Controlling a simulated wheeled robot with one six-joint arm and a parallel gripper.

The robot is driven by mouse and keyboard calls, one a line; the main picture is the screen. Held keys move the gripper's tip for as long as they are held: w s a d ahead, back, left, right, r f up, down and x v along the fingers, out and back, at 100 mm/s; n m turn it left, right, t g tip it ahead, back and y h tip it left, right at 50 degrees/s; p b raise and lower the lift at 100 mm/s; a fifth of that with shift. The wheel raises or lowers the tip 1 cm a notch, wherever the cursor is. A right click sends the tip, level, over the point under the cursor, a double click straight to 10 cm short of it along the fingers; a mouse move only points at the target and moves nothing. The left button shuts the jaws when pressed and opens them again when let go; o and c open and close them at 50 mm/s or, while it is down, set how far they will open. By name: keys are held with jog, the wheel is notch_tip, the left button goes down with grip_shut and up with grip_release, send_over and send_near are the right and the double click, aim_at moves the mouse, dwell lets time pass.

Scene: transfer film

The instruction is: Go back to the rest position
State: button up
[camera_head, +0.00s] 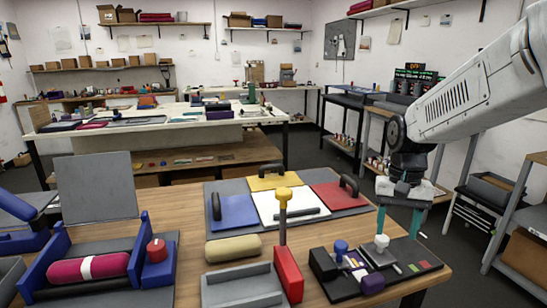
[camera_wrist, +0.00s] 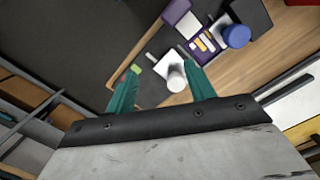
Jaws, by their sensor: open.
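My gripper (camera_head: 400,218) hangs over the right end of the wooden table (camera_head: 185,230), its teal fingers pointing down and apart. In the wrist view the open gripper (camera_wrist: 161,72) has nothing clamped between its fingers. A small white-topped stamp or knob (camera_head: 381,243) stands on a dark board (camera_head: 418,254) close to the fingers. It also shows in the wrist view as a white cylinder (camera_wrist: 176,77) near the right finger; I cannot tell whether they touch.
A blue knob (camera_head: 341,247) and a red block (camera_head: 288,275) stand left of the gripper. Coloured plates with handles, such as the red one (camera_head: 338,196), lie behind. A shelf rack (camera_head: 515,220) stands right of the table, with dark floor (camera_head: 445,250) between.

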jog(key=s+a+r+n+t, duration=0.1)
jog(key=s+r+n, duration=0.1)
jog(key=s, duration=1)
jog(key=s+a+r+n+t, duration=0.1)
jog(key=s+r+n, duration=0.1)
jog(key=s, duration=1)
jog(key=shift+a+r, duration=0.2)
jog(key=shift+a, duration=0.2)
